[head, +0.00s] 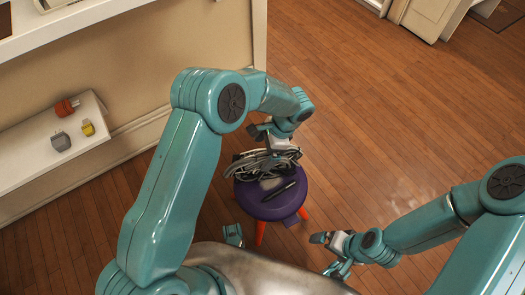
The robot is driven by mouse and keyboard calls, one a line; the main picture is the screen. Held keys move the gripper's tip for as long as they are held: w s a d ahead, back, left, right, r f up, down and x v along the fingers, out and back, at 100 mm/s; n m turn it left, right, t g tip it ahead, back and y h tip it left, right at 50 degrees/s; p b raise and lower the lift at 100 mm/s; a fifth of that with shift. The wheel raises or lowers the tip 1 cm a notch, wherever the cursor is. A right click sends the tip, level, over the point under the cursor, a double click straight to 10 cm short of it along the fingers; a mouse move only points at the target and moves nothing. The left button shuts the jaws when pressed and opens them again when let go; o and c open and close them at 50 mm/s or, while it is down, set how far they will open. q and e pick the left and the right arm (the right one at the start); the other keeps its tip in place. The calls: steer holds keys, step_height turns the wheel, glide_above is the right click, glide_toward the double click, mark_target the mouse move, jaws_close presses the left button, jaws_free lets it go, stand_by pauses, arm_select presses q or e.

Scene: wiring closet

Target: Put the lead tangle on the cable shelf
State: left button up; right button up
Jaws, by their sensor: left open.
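The lead tangle (250,165), a heap of looped grey and black cable, lies on a round purple stool (258,205) with orange legs. My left gripper (266,146) is open at the top of the tangle, above the stool. Its fingertips are partly hidden among the loops, so I cannot tell whether they touch the cable. My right gripper (332,253) is empty, low at the right of the stool, with its fingers apart. A white shelf (25,165) is on the wall at the left; no label shows that it is the cable shelf.
The white shelf carries an orange-red object (67,107), a grey plug-like block (61,141) and a small yellow object (88,127). A higher white ledge (60,25) crosses the top left. The wooden floor at right is clear.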

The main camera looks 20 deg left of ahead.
arm_select(q)
steer(key=shift+v, duration=2.4)
